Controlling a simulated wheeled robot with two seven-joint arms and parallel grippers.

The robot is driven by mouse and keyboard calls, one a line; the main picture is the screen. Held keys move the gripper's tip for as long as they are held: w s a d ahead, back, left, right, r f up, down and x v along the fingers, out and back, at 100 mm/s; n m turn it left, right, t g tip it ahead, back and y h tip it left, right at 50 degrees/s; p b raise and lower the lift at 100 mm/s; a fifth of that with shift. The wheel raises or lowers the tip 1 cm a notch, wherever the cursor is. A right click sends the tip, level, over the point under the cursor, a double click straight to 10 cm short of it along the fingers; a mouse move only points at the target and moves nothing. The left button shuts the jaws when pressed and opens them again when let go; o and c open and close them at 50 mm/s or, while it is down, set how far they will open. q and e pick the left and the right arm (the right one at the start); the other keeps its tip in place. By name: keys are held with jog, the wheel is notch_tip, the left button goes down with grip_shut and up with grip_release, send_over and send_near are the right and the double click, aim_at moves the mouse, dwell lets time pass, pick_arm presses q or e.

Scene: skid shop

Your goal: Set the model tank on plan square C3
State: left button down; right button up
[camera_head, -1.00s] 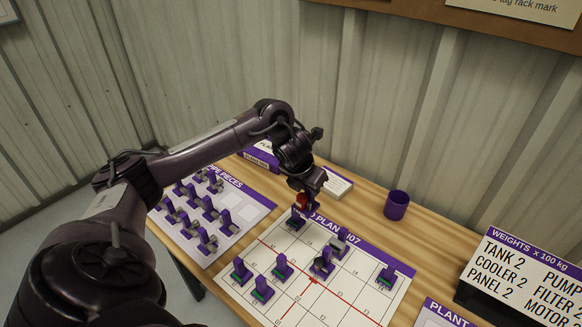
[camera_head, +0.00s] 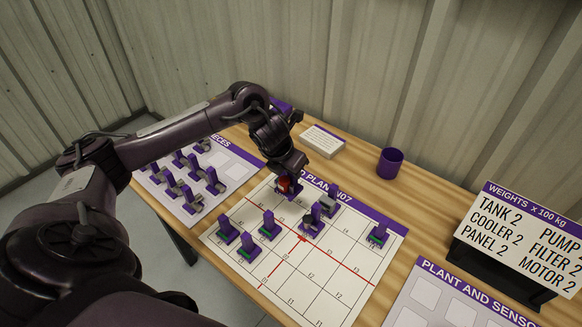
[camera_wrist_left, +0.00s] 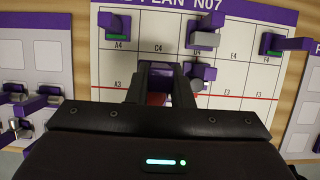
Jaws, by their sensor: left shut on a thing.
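My left gripper (camera_head: 289,190) is over the upper left part of the plan board (camera_head: 340,262). It is shut on a red piece (camera_head: 283,185), which I take to be the model tank. The fingers reach just below the C4 label and cover the C3 area. I cannot tell whether the piece touches the board. My right gripper is not in view.
Several purple-handled pieces stand on the plan, including a grey one (camera_wrist_left: 204,40) right of the fingers and a green-based one (camera_head: 380,236) at the right. A pieces sheet (camera_head: 235,170) lies left. A purple cup (camera_head: 390,162) and weights sign (camera_head: 520,240) stand right.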

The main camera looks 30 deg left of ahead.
aim_at(291, 183)
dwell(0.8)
pick_arm(q)
jog(key=shift+f+b, duration=0.45)
jog(key=shift+b, duration=0.05)
jog(key=shift+f+b, duration=1.05)
jog(key=shift+f, duration=0.25)
jog(key=shift+f+b, duration=0.85)
jog(key=shift+f, duration=0.1)
jog(key=shift+f+b, duration=1.3)
jog(key=shift+f, duration=0.2)
jog(key=shift+f+b, duration=0.3)
